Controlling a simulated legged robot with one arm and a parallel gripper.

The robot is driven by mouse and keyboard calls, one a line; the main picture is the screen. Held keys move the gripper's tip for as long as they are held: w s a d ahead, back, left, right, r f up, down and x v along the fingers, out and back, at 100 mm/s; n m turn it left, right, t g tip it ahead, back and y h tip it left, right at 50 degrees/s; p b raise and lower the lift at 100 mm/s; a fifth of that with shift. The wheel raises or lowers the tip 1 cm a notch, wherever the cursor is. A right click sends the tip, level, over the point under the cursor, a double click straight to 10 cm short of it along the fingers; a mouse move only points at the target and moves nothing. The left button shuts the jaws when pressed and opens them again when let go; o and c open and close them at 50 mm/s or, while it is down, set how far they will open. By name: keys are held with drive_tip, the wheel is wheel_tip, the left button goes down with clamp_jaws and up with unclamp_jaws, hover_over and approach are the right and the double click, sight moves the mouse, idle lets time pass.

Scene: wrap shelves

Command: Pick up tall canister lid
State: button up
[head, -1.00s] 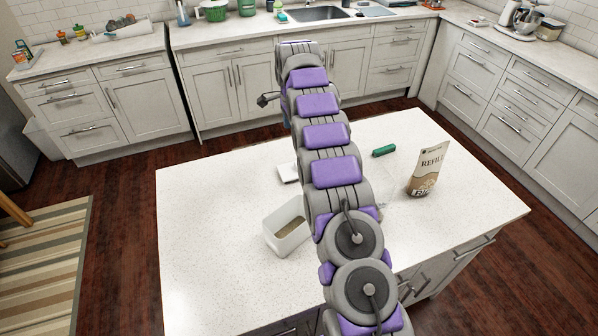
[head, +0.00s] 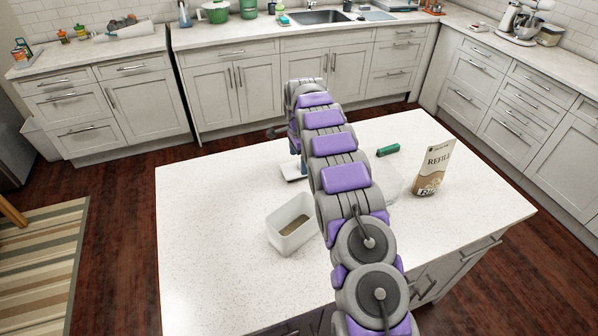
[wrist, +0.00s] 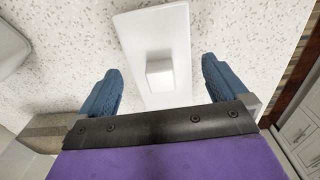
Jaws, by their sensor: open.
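The lid is a flat white rectangular plate with a square raised knob. It lies on the speckled counter, and in the wrist view the lid (wrist: 178,28) sits between and beyond my fingertips. In the head view part of the lid (head: 290,172) shows beside my arm, the rest hidden. My gripper (wrist: 162,85) is open, with its blue fingers on either side of the lid's knob and nothing held. In the head view the gripper (head: 294,142) is mostly hidden by my arm, just above the lid. An open white canister (head: 281,240) with brown contents stands nearer on the counter.
A refill pouch (head: 433,168) stands on the right of the island, with a green cylindrical object (head: 388,150) behind it. A pale, see-through thing beside my arm is unclear. The island's left side (head: 205,225) is clear.

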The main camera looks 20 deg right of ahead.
drive_tip(key=d+f, duration=0.2)
drive_tip(key=shift+f, duration=0.4)
drive_tip(key=shift+d+f, duration=0.1)
drive_tip(key=shift+d, duration=0.3)
drive_tip(key=shift+a, duration=1.2)
drive_tip(key=c, duration=0.5)
drive_tip(key=shift+c, duration=0.7)
drive_tip(key=shift+d, duration=0.25)
drive_tip(key=shift+c, duration=0.7)
drive_tip(key=shift+d, duration=0.65)
drive_tip(key=shift+c, duration=0.4)
